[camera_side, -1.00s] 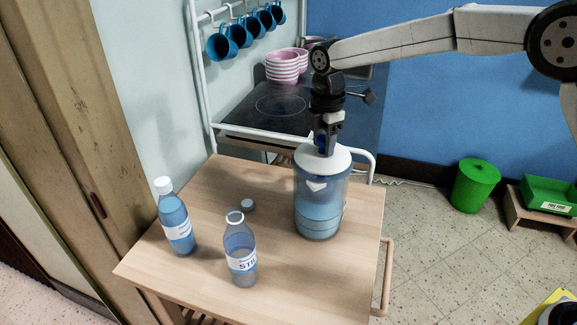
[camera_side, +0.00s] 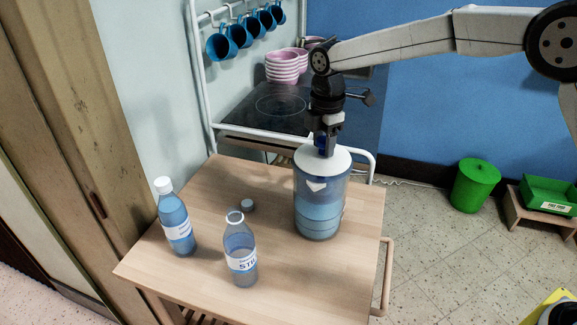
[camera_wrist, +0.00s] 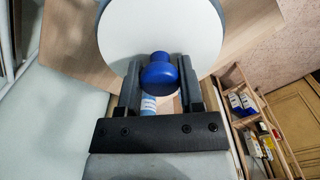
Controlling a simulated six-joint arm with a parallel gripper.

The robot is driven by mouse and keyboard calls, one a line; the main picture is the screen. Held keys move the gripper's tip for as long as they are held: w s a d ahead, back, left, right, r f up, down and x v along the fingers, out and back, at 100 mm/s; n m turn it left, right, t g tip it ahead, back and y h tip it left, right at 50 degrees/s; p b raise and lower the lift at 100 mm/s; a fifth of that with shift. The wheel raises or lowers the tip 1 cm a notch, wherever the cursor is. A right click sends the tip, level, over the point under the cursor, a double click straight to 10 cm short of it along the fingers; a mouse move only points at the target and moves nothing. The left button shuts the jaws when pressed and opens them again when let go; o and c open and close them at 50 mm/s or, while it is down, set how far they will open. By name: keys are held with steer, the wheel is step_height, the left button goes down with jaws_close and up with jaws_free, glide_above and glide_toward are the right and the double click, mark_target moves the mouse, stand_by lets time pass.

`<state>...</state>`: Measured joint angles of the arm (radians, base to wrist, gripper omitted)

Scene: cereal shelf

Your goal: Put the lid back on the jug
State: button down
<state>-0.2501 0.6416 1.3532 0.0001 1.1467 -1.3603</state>
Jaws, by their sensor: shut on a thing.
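The jug (camera_side: 318,215) is clear blue with a white spout mark and stands upright at the right side of the wooden trolley top. The white lid (camera_side: 323,159) sits at the jug's mouth and looks level; whether it is fully seated I cannot tell. The lid also fills the top of the wrist view (camera_wrist: 160,30), with its blue knob (camera_wrist: 158,72) between my fingers. My gripper (camera_side: 322,148) points down over the jug and is shut on the blue knob. In the wrist view my gripper (camera_wrist: 160,85) has one finger on each side of the knob.
A capped blue bottle (camera_side: 176,222) and an uncapped bottle (camera_side: 240,255) stand to the left on the trolley top (camera_side: 190,275). Behind are pink bowls (camera_side: 283,67) and hanging blue mugs (camera_side: 221,44).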

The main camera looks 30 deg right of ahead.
stand_by(0.4)
jaws_free()
steer(key=shift+r, duration=0.1)
stand_by(0.3)
steer(key=shift+r, duration=2.15)
jaws_close()
